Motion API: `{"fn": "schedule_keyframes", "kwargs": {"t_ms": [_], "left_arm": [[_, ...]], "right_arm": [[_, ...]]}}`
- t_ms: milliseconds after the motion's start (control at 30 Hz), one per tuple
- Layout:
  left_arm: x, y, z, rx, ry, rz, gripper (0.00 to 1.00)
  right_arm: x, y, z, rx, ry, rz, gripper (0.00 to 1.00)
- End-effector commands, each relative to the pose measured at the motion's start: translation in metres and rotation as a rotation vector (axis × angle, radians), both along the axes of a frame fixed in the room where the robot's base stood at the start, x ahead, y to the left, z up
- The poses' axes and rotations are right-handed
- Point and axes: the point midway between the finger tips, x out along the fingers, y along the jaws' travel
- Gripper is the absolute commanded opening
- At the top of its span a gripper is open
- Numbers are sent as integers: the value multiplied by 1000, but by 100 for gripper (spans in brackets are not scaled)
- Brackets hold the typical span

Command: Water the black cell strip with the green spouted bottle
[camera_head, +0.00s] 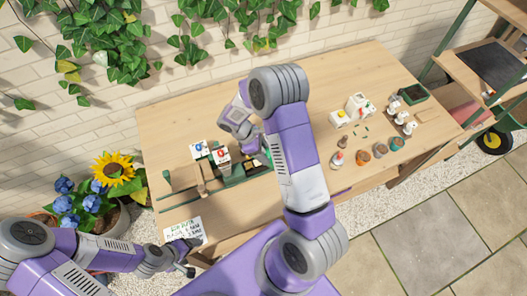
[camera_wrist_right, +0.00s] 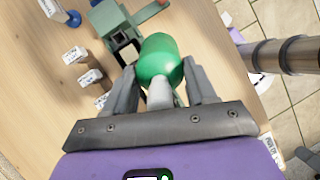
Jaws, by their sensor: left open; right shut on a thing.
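The green bottle (camera_wrist_right: 158,55) shows in the right wrist view as a rounded, shiny green body. My right gripper (camera_wrist_right: 160,80) is shut on it, with one finger on each side. Its spout is hidden. In the head view my right gripper (camera_head: 256,150) is over the middle-left of the table, where my arm hides most of the bottle. A dark green holder (camera_wrist_right: 108,17) with a dark opening lies just beyond the bottle in the right wrist view. I cannot clearly tell the black cell strip there. My left gripper (camera_head: 187,258) is open and empty near the table's front-left corner.
A paper sheet (camera_head: 185,231) lies at the front left. Small bottles and jars (camera_head: 380,151), a white container (camera_head: 357,103) and a dark green tray (camera_head: 413,94) occupy the right side. Bare wood lies behind my right arm.

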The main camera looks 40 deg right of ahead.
Motion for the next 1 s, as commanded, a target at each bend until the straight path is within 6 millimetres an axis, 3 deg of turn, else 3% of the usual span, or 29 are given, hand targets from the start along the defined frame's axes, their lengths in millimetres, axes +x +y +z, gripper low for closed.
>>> {"fn": "schedule_keyframes", "kwargs": {"t_ms": [233,533,1000], "left_arm": [[0,0,-1,0,0,0,79],[0,0,-12,0,0,0,79],[0,0,-11,0,0,0,79]], "right_arm": [[0,-2,0,0,0,-1,34],[-9,-37,0,0,0,-1,34],[-9,-38,1,0,0,0,34]]}}
